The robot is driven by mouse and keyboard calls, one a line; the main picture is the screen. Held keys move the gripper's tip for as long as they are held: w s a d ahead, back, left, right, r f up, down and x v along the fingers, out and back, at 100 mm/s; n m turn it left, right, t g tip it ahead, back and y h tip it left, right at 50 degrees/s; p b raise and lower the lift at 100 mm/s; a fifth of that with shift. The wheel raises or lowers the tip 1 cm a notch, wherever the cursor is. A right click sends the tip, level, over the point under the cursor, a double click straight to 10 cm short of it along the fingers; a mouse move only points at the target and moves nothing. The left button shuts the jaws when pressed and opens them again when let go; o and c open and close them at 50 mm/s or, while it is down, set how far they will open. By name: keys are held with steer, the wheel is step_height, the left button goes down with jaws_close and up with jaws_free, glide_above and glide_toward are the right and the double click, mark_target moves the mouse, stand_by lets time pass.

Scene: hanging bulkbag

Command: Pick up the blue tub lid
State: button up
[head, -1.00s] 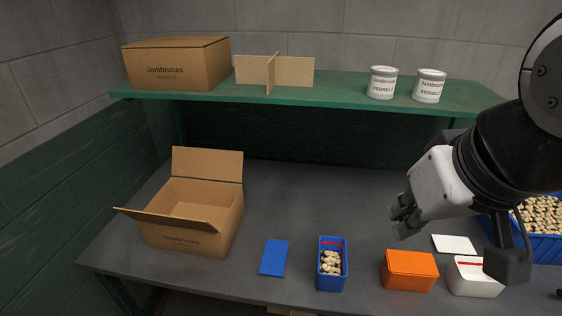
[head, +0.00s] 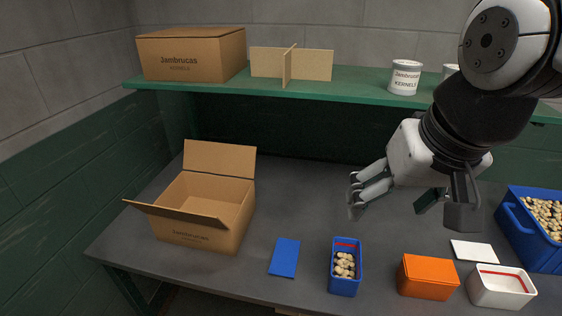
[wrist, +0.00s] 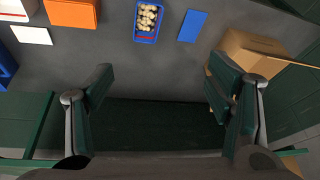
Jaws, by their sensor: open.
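The blue tub lid (head: 285,257) lies flat on the grey bench, left of the blue tub (head: 345,268) of pale kernels and right of the open cardboard box. It also shows in the wrist view (wrist: 192,25), beside the blue tub (wrist: 147,20). My gripper (head: 355,197) is above the bench, up and to the right of the lid in the head view. Its fingers (wrist: 160,90) are spread wide in the wrist view, with nothing between them.
An open cardboard box (head: 205,205) stands at the left. An orange tub (head: 428,277), a white tub (head: 500,287), a white lid (head: 473,250) and a large blue crate (head: 530,245) stand to the right. A green shelf (head: 350,88) with a closed box and cans overhangs the back.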

steer(key=w+a+f+m+g+b, duration=0.15)
steer(key=w+a+f+b, duration=0.35)
steer(key=w+f, duration=0.55)
steer(key=g+b, duration=0.3)
glide_above(285, 256)
steer(key=shift+m+h, duration=0.3)
steer(key=shift+m, duration=0.15)
steer(key=f, duration=2)
steer(key=shift+s+f, duration=0.3)
steer(key=shift+w+f, duration=0.15)
steer(key=shift+f, duration=1.2)
steer(key=shift+w+f, duration=0.15)
steer(key=shift+f, duration=1.15)
steer(key=shift+c, duration=0.6)
steer(key=c, duration=0.8)
